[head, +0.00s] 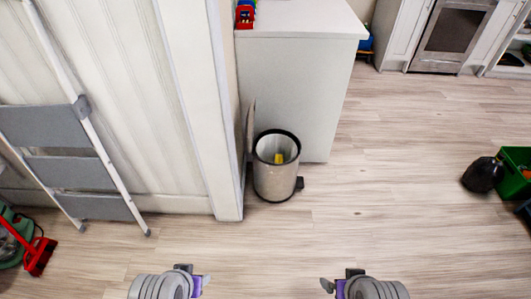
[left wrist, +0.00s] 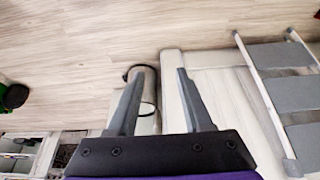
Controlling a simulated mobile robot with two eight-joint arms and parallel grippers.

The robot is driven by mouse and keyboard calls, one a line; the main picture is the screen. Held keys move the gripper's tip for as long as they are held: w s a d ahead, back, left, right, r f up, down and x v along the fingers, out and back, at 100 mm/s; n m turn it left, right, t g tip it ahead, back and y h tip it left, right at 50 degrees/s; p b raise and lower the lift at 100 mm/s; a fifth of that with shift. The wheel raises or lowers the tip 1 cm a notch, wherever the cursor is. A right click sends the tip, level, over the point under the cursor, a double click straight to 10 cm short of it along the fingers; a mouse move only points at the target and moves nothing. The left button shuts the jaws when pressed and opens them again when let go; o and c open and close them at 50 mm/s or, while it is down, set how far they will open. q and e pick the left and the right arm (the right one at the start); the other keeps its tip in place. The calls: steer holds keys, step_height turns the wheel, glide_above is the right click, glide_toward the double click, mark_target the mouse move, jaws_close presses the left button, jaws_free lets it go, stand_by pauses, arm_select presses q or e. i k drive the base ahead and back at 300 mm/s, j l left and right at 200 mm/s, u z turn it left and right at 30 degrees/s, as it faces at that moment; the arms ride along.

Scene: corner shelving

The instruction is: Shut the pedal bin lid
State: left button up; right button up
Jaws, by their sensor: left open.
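The pedal bin (head: 274,182) is a pale metal cylinder with a dark rim, standing on the floor between the white wall end and the white cabinet. Its lid (head: 250,122) stands raised at the bin's back left, close to the wall. A yellow item (head: 279,158) shows inside, and the dark pedal (head: 299,184) is at the right of the base. My left gripper (head: 205,282) is low in the head view, well short of the bin. In the left wrist view it (left wrist: 160,72) is open and empty, with the bin (left wrist: 148,92) beyond the fingers. My right gripper (head: 326,285) is partly visible; its jaws are unclear.
A grey step ladder (head: 72,172) leans at the left, near a red brush (head: 40,257). The white cabinet (head: 298,90) stands behind the bin. A black bag (head: 483,175) and a green crate (head: 516,158) are at the far right. The floor before the bin is clear.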

mark_target(250, 124)
steer(key=i+l+u, duration=0.3)
steer(key=i+l, duration=0.15)
steer(key=i+l+u, duration=0.35)
steer(key=l, duration=0.25)
steer(key=i, duration=0.1)
